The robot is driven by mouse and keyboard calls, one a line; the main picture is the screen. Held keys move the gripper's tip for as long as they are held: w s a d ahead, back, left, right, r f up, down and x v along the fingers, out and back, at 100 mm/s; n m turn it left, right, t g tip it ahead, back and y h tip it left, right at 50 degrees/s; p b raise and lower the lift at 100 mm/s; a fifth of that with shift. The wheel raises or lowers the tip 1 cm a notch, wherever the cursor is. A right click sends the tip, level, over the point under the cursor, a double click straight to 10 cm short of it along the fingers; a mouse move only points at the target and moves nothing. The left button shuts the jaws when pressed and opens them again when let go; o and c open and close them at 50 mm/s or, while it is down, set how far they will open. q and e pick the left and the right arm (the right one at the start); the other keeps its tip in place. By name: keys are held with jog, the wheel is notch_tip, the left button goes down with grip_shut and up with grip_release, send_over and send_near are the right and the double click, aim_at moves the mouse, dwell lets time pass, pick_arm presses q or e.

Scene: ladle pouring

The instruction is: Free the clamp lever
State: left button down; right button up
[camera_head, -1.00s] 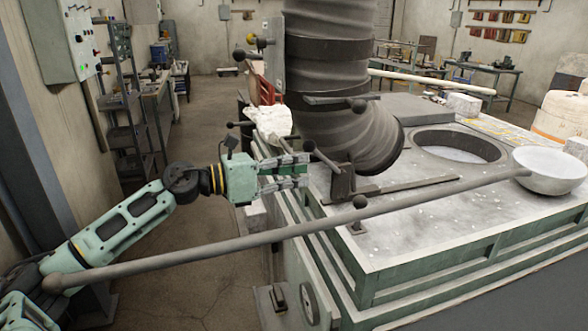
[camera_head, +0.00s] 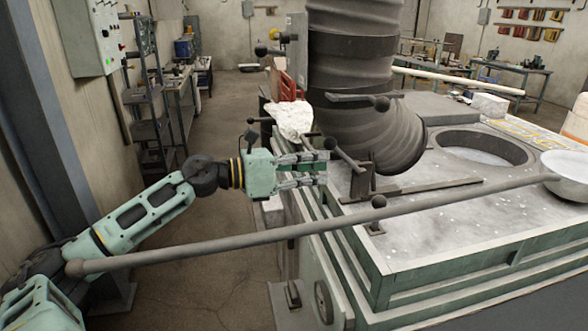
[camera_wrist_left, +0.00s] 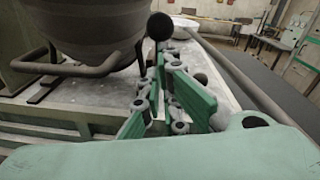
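A clamp lever, a dark rod with a black ball knob (camera_head: 330,143), slants down to a bracket (camera_head: 361,183) at the foot of the ribbed dark duct. My left gripper (camera_head: 326,168) comes in from the left with its two fingers apart, one above the other. Its fingertips are just below the knob in the head view. Whether they touch the rod I cannot tell. In the left wrist view, a black ball (camera_wrist_left: 159,26) shows just beyond the fingertips, with a gap between the fingers. My right gripper is not in view.
A ladle's long handle (camera_head: 250,239) crosses below the gripper to its bowl (camera_head: 567,172) on the right. The duct (camera_head: 350,85) stands over the furnace top (camera_head: 440,230), beside a round opening (camera_head: 484,150). A white lump (camera_head: 292,120) lies behind the gripper.

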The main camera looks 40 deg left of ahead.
pick_arm(q)
jog(key=v, duration=0.8)
jog(key=shift+w, duration=0.1)
dwell(0.3)
